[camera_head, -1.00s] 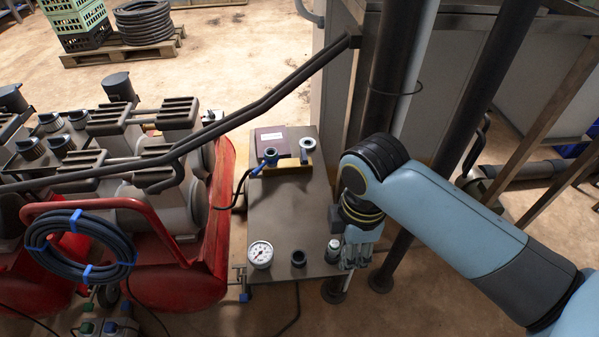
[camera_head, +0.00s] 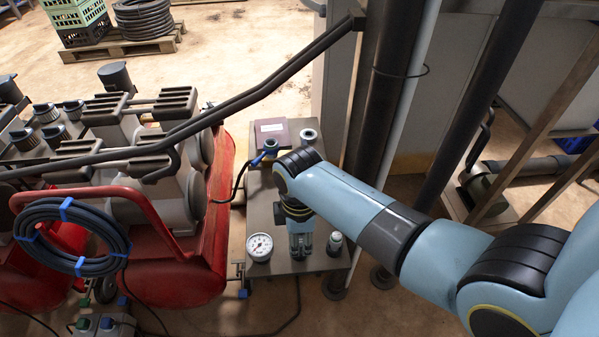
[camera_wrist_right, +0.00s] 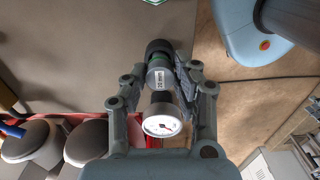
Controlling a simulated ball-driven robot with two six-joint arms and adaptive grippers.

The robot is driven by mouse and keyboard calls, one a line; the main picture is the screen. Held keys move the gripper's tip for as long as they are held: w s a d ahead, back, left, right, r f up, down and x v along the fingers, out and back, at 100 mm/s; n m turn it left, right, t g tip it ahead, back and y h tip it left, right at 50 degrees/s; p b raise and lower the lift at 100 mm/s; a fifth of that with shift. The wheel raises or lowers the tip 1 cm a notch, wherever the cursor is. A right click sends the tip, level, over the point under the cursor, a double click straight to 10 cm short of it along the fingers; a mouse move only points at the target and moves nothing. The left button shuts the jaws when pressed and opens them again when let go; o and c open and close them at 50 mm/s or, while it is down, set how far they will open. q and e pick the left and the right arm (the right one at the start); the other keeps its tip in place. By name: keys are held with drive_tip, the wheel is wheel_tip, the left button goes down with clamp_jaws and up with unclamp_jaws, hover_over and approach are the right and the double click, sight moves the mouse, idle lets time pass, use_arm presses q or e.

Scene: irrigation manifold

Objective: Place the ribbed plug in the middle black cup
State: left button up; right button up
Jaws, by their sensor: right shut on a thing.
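My right gripper (camera_head: 300,254) hangs over the near part of the dark panel, between the gauge and the small bottle-like fitting. It is shut on a grey-green cylinder (camera_wrist_right: 158,78) with a "20 mm" label, which looks like the ribbed plug. A dark round piece (camera_wrist_right: 158,47) lies just past the label in the wrist view; I cannot tell whether it is the plug's end or the middle black cup. In the head view my gripper hides the middle black cup. Whether the plug touches the cup cannot be told. My left gripper is not in view.
The gauge (camera_head: 260,247) stands close left of my gripper, the light-topped fitting (camera_head: 335,243) close right.

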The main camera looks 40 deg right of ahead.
sight(300, 241)
drive_tip(key=shift+f, duration=0.2)
drive_tip(key=o, duration=0.8)
drive_tip(key=shift+o, duration=0.2)
drive_tip(key=shift+r, duration=0.15)
wheel_tip(300, 241, up, 12)
drive_tip(key=p, duration=0.3)
